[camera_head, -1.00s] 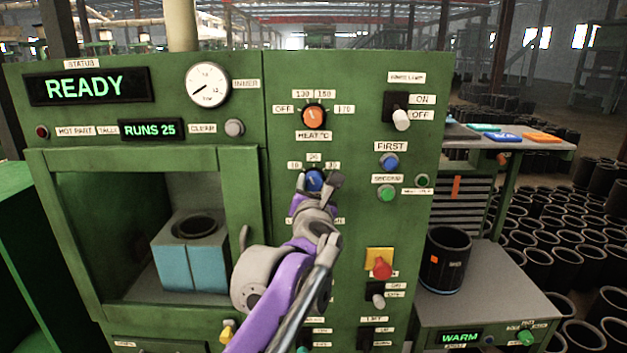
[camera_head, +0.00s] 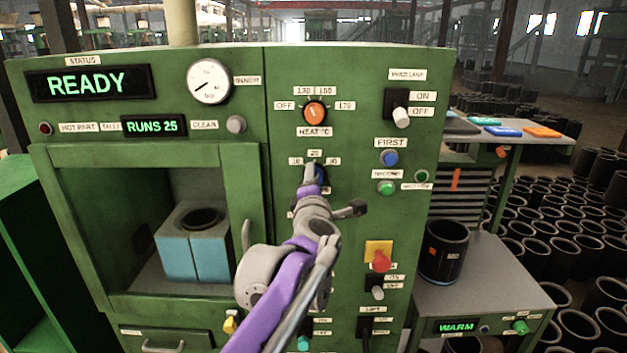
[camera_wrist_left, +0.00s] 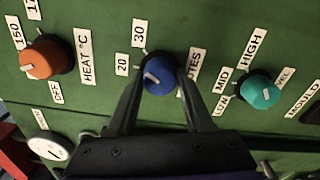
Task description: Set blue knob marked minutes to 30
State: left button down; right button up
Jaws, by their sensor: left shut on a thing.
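The blue minutes knob (camera_head: 320,174) sits on the green panel below the orange heat knob, with labels 10, 20 and 30 above it. My left gripper covers much of it in the head view. In the left wrist view the blue knob (camera_wrist_left: 159,76) lies between the two fingertips of my left gripper (camera_wrist_left: 158,84), which is shut on its sides. Its white pointer mark points roughly toward the 20 label (camera_wrist_left: 122,63). The 30 label (camera_wrist_left: 139,32) is clear above; the 10 label is hidden there. My right gripper is not in view.
The orange heat knob (camera_head: 315,113) is above, and the teal knob (camera_wrist_left: 260,92) is beside the blue one in the wrist view. The lamp switch (camera_head: 400,108), blue button (camera_head: 390,158), green button (camera_head: 386,187) and red button (camera_head: 380,262) are to the right.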

pick_arm(q)
jog(key=shift+m, duration=1.6)
jog(key=shift+c, duration=1.5)
grip_release()
jog(key=s+b, duration=0.1)
jog(key=s, duration=1)
